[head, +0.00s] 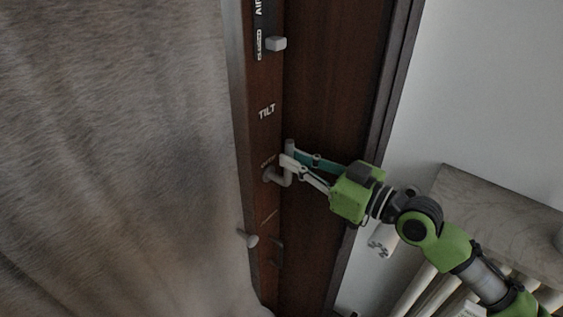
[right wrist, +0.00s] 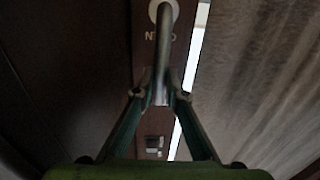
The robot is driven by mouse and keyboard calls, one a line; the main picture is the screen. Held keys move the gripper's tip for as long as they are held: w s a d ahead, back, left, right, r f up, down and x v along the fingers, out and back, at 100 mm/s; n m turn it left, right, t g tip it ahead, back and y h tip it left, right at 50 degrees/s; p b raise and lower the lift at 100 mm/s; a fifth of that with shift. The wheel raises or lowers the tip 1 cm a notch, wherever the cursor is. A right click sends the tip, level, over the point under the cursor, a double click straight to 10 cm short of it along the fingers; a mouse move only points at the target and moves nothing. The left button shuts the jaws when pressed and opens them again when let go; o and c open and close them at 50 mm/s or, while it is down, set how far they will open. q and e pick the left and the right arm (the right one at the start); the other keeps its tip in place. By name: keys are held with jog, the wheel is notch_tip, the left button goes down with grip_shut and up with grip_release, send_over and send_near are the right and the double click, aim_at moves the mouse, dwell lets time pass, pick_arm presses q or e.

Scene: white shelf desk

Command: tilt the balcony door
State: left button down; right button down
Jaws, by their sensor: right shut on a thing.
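The balcony door (head: 318,120) is dark brown, with a lighter edge strip carrying the white word TILT (head: 267,111). A grey door handle (head: 289,178) sticks out from this strip below that word, beside a small label. Its grip part points upward in the head view. My right gripper (head: 288,160) is shut on the handle. In the right wrist view the handle (right wrist: 167,45) runs from its round base down between my fingertips (right wrist: 160,92). My left gripper is in neither view.
A grey furry-looking curtain (head: 130,150) fills the left side. A wooden shelf (head: 490,205) and white radiator bars (head: 425,290) stand at the right near my arm.

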jog(key=b+v, duration=0.4)
jog(key=v, duration=0.2)
jog(key=shift+r, duration=0.3)
jog(key=c, duration=1.7)
grip_release()
jog(key=shift+s+d+r, duration=0.1)
jog(key=shift+d, duration=0.2)
jog(key=shift+s+d, duration=0.15)
jog(key=shift+s, duration=0.05)
jog(key=shift+w+f, duration=0.2)
jog(key=shift+f, duration=0.05)
